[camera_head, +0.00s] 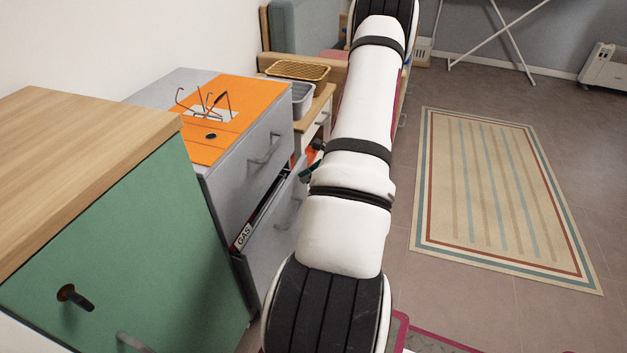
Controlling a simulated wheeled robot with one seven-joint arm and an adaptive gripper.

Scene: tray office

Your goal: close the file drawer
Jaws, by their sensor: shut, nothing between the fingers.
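A grey metal file cabinet (190,80) stands left of my arm. Its upper drawer front (245,165) is flush with the cabinet and has a bar handle (264,149). The lower file drawer (270,245) is pulled partly out. A dark gap above its front shows files and a tab marked "GAS" (243,236). Small dark, orange and teal parts show beside the arm, too small to identify.
An orange sheet (250,95) with a wire rack (205,103) lies on the cabinet. A green cabinet (130,240) with a wooden top stands at left. A yellow basket (297,70) and grey bin (302,95) stand behind. The striped rug (500,190) lies on open floor at right.

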